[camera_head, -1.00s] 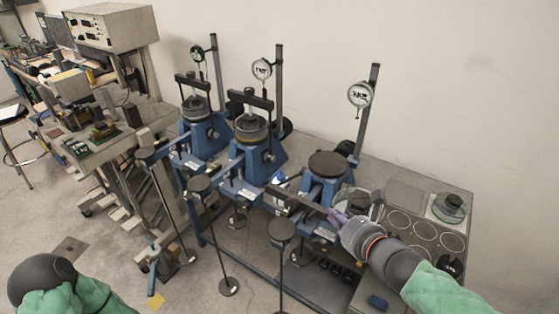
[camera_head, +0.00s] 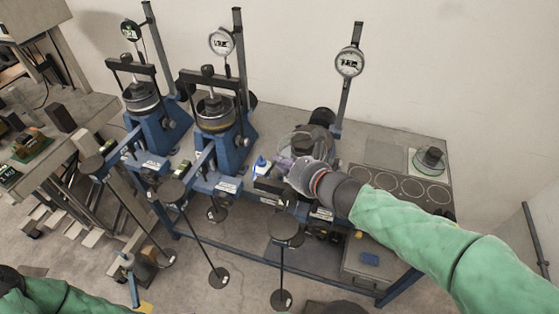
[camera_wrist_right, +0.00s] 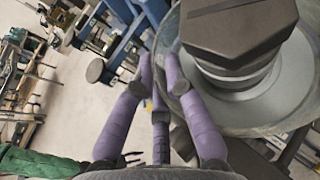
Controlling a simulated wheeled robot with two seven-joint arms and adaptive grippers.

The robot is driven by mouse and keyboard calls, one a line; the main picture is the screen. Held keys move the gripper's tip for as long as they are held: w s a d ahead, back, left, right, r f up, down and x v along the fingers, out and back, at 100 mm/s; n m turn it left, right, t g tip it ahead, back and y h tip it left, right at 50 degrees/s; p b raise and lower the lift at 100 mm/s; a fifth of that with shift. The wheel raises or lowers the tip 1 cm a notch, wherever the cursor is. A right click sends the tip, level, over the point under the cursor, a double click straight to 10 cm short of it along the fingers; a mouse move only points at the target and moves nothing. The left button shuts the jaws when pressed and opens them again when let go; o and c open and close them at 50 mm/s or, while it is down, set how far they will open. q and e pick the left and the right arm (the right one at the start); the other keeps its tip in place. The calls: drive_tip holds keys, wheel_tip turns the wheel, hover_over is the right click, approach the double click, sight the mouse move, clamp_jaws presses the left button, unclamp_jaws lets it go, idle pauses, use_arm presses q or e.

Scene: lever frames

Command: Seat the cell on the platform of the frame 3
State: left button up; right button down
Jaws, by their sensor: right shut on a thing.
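The cell (camera_head: 310,142), a clear round body with a metal top, is over the platform of the third, rightmost frame, which it hides. In the right wrist view the cell's dark hexagonal cap and clear rim (camera_wrist_right: 240,90) fill the upper right. My right gripper (camera_head: 284,167) is shut on the cell at its near left side; its purple fingers (camera_wrist_right: 160,95) are at the rim. Whether the cell rests on the platform or hovers just above cannot be told. Frame 3's dial gauge (camera_head: 349,62) stands behind on a post.
Two blue frames to the left hold cells (camera_head: 215,112) (camera_head: 142,97) under yokes. Lever arms and weight hangers (camera_head: 283,228) stand in front. At the right, the bench (camera_head: 415,210) has ring marks and a glass-like item (camera_head: 430,160) on a white square.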

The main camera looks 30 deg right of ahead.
drive_tip(key=shift+w+d+r+p, duration=0.1)
drive_tip(key=shift+w+d+p, duration=0.35)
drive_tip(key=shift+w+d, duration=0.85)
drive_tip(key=shift+w+d+r+p, duration=0.1)
drive_tip(key=shift+w+d+p, duration=0.35)
drive_tip(key=shift+w+d, duration=0.75)
drive_tip(key=shift+w+d+p, duration=0.6)
drive_tip(key=shift+w+d, duration=0.1)
drive_tip(key=shift+d, duration=0.35)
drive_tip(key=shift+w+d+p, duration=0.55)
drive_tip(key=shift+w+d, duration=0.1)
drive_tip(key=shift+d, duration=0.4)
drive_tip(key=shift+w+d+p, duration=0.6)
drive_tip(key=shift+w+d, duration=0.1)
drive_tip(key=shift+d, duration=0.35)
drive_tip(key=shift+f+b, duration=1.75)
drive_tip(key=shift+b, duration=0.65)
drive_tip(key=shift+b, duration=0.4)
drive_tip(key=shift+f+b, duration=0.45)
drive_tip(key=shift+b, duration=0.15)
